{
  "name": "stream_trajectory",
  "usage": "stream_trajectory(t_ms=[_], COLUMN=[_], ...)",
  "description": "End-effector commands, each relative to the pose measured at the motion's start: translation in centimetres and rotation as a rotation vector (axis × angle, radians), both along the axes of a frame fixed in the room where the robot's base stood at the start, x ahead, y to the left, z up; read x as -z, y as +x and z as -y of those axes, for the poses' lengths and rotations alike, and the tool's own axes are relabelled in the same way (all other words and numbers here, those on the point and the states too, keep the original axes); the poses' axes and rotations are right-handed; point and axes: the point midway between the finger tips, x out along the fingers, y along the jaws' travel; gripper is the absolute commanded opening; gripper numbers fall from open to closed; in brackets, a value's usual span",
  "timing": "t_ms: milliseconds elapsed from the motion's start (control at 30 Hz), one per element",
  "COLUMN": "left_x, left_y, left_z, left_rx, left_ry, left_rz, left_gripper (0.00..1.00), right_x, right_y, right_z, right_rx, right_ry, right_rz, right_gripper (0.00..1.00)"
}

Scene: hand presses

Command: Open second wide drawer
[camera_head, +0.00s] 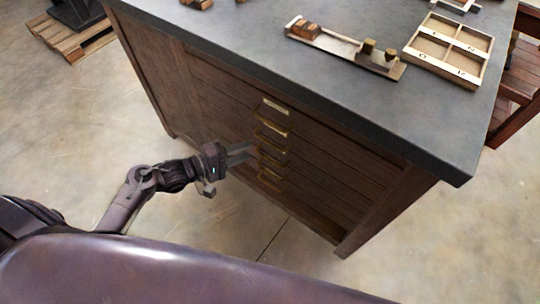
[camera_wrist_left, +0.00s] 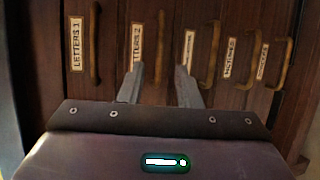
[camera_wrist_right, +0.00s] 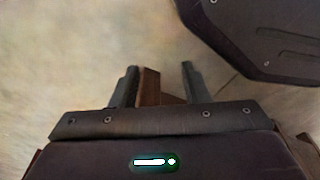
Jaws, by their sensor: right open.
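The wooden cabinet (camera_head: 330,165) has a stack of wide drawers with brass handles and paper labels. In the left wrist view the drawers appear turned sideways. The LETTERS 1 drawer handle (camera_wrist_left: 95,45) is at the left. The second, LETTERS 2, drawer handle (camera_wrist_left: 160,45) is right of its label (camera_wrist_left: 136,45). All drawers look shut. My left gripper (camera_head: 251,153) is at the drawer fronts. Its fingers (camera_wrist_left: 158,72) are open, one either side of the LETTERS 2 handle; I cannot tell if they touch it. My right gripper (camera_wrist_right: 158,72) is open, away from the drawers.
The dark worktop (camera_head: 240,48) overhangs the drawers. On it are a composing stick with blocks (camera_head: 345,48) and a compartmented wooden tray (camera_head: 449,48). A pallet (camera_head: 62,40) lies at the back left. The concrete floor before the cabinet is clear.

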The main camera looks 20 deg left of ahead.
Motion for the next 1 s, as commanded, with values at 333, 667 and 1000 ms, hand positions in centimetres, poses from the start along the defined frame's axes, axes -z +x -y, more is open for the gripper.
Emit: stream_trajectory(t_ms=[333,667,1000], left_x=[0.9,1.3,1.3], left_y=[3.8,5.4,5.4], left_z=[3.4,5.0,5.0], left_rx=[-0.001,-0.002,-0.002], left_ry=[-0.002,0.002,0.001], left_rz=[0.002,0.0,-0.001], left_gripper=[0.31,0.31,0.11], right_x=[-0.5,-0.9,-0.9], right_y=[1.3,1.9,1.9], right_z=[-0.2,-0.3,-0.3], right_rx=[0.002,0.002,0.002], right_ry=[0.001,0.001,0.001], right_rz=[0.007,0.01,0.01], right_gripper=[0.42,0.42,0.42])
